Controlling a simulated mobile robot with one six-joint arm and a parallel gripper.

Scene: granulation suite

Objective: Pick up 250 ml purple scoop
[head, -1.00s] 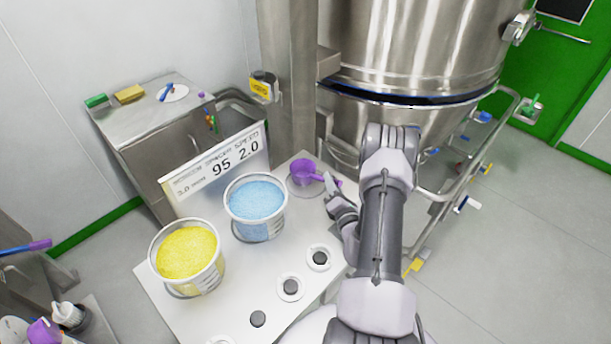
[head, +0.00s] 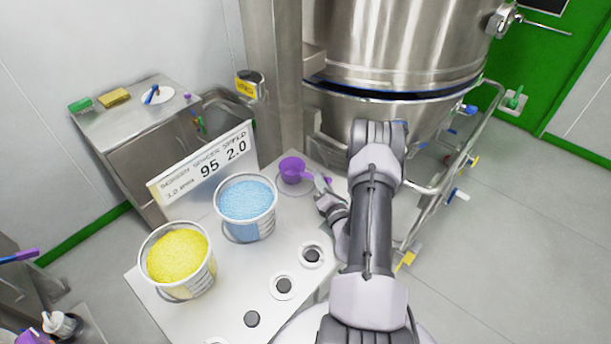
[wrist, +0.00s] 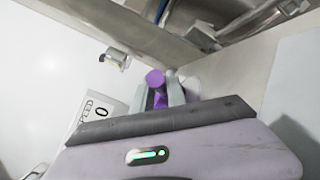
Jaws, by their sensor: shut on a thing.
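The purple scoop (head: 292,170) is at the back right of the white worktop (head: 213,317), just right of the blue bucket. Its handle points right, toward my gripper (head: 322,182). My gripper is shut on the handle. In the wrist view the purple scoop (wrist: 155,80) shows between the fingers of my gripper (wrist: 158,98). The bowl appears slightly tilted in the head view; a round mark or ring lies under it. I cannot tell how far it is above the worktop.
A bucket of blue granules (head: 246,205) and a bucket of yellow granules (head: 177,262) stand left of the scoop. A sign (head: 205,168) stands behind them. A steel vessel (head: 400,50) and post (head: 275,90) are close behind. Round black knobs (head: 283,286) line the front.

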